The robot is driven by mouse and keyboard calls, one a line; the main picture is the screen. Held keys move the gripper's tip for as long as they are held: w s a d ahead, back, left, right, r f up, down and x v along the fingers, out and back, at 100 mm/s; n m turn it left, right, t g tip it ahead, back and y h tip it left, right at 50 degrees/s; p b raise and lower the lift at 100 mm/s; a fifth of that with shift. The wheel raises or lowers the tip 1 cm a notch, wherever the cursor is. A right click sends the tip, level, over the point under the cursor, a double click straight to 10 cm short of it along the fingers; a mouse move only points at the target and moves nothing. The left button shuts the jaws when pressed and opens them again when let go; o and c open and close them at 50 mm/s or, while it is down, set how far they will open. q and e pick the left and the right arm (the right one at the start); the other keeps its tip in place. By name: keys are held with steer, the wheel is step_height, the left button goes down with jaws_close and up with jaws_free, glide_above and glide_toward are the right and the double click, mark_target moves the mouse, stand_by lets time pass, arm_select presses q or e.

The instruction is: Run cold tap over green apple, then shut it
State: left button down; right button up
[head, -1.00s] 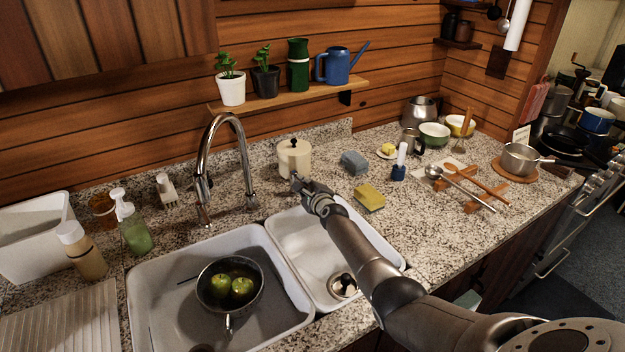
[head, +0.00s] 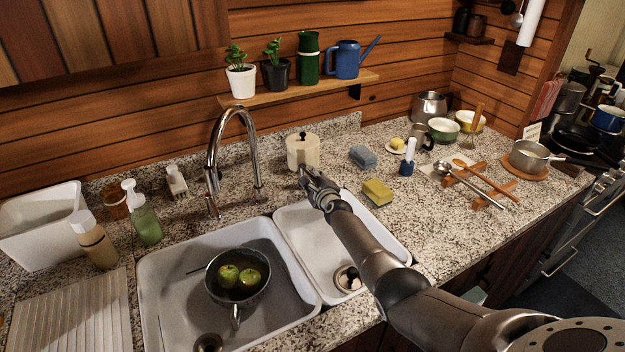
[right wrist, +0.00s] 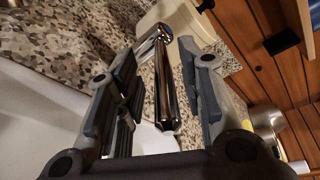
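Two green apples (head: 239,277) sit in a dark round pan (head: 262,296) in the left sink basin (head: 170,320). A tall chrome faucet (head: 211,160) arches behind the basins, its spout end above the back of the sink. No running water shows. My right gripper (head: 308,180) is over the back of the right basin, in front of a cream canister. In the right wrist view its fingers (right wrist: 160,95) are apart, with a chrome lever-like piece (right wrist: 164,85) bearing a blue mark between or beyond them. I cannot tell whether they touch it. My left gripper is not in view.
The cream canister (head: 303,152) stands close behind the right gripper. A yellow sponge (head: 377,192) and a grey-blue one (head: 362,157) lie to its right. Soap bottles (head: 147,226) stand left of the faucet. The right basin (head: 318,262) is empty apart from its drain.

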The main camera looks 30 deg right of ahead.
steer(key=shift+a+r, duration=0.1)
steer(key=shift+r, duration=0.05)
steer(key=shift+a, duration=0.1)
steer(key=shift+s, duration=0.75)
steer(key=shift+s+a+r, duration=0.1)
steer(key=shift+s, duration=0.2)
steer(key=f+v, duration=0.2)
steer(key=v, duration=1)
steer(key=shift+s+f, duration=0.25)
steer(key=shift+s, duration=0.3)
